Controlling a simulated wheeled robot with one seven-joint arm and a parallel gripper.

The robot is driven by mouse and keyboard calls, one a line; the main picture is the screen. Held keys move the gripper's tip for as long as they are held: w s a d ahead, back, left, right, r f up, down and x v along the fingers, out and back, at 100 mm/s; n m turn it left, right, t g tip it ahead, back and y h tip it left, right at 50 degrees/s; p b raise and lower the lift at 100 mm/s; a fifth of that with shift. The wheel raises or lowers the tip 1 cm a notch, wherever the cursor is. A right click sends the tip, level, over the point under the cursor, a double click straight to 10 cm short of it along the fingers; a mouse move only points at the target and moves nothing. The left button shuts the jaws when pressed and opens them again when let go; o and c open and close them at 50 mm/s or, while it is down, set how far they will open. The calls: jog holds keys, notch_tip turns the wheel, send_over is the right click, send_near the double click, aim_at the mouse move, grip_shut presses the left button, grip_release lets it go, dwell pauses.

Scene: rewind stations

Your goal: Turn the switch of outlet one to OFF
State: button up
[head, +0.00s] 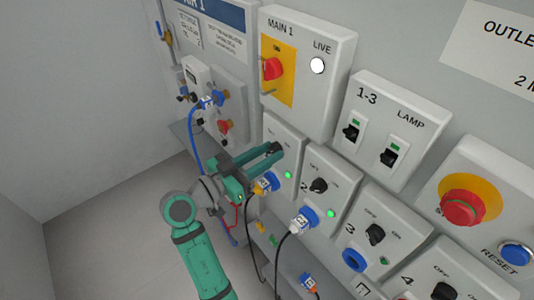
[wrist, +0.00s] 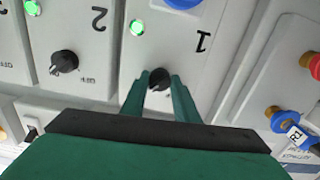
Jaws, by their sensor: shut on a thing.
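Outlet one (wrist: 204,58) is a pale box marked 1 in the wrist view, with a green lamp (wrist: 137,27) lit on it. Its switch is a black rotary knob (wrist: 159,77) between my fingertips. My gripper (wrist: 159,84) is shut on this knob. The knob's pointer direction is hidden by the fingers. In the head view my gripper (head: 272,149) reaches across the outlet one box (head: 284,126), covering its knob. The box's green lamp (head: 288,175) shows lit there too.
Outlet two's knob (head: 318,186) and lit lamp (head: 331,214) sit beside outlet one. A blue plug (head: 266,183) with a cable hangs close below my gripper. The MAIN 1 box (head: 338,38) is above. A red emergency button (head: 462,206) is at the right.

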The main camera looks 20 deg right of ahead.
jog(key=n, duration=0.3)
jog(key=shift+n, duration=0.4)
jog(key=shift+s+n, duration=0.15)
jog(key=shift+n, duration=6.55)
jog(key=o, duration=1.1)
jog(key=shift+c, duration=0.2)
jog(key=shift+r, duration=0.1)
